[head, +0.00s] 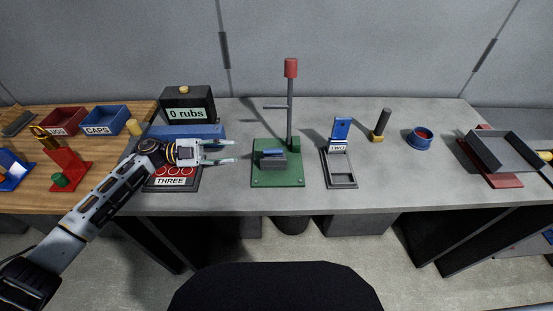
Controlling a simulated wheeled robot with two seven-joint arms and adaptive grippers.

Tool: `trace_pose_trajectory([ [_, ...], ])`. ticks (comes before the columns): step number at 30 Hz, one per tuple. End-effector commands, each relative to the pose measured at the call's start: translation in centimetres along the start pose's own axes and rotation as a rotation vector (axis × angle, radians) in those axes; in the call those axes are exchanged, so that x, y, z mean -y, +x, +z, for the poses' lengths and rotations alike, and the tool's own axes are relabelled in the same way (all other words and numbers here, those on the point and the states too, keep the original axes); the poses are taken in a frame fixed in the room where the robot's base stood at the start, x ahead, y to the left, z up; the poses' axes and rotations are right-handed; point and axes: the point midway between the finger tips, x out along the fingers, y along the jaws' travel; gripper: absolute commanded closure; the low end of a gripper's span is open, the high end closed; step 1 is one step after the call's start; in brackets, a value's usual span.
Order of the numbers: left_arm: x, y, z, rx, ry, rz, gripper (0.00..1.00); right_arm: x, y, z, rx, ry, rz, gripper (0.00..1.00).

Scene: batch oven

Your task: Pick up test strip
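My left gripper (236,152) reaches in over the left part of the grey table, its two fingers apart and pointing right, with nothing seen between them. It is above the board marked THREE (172,182) and left of the green stand (297,180). No item is labelled as the test strip. A small blue piece (272,152) lies on a grey block on the green stand. I cannot tell whether either is the test strip. My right gripper is not in view.
A black box reading "0 rubs" (188,106) and a long blue block (205,131) stand behind the gripper. A red-topped post (290,100) rises from the green stand. A dark-handled tool (381,125), blue-red ring (420,138) and grey tray (508,160) are right. The front right table is clear.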

Motion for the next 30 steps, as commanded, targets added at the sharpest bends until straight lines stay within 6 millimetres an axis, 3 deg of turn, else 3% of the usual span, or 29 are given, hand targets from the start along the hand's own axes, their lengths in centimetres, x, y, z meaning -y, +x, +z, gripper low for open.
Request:
trace_pose_trajectory([
  [16,-0.1,0.4,-0.1,-0.003,-0.001,0.012,0.68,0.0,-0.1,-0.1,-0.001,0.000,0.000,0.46],
  [30,-0.1,6.0,-0.1,-0.004,0.000,0.011,0.68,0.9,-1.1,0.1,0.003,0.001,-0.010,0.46],
])
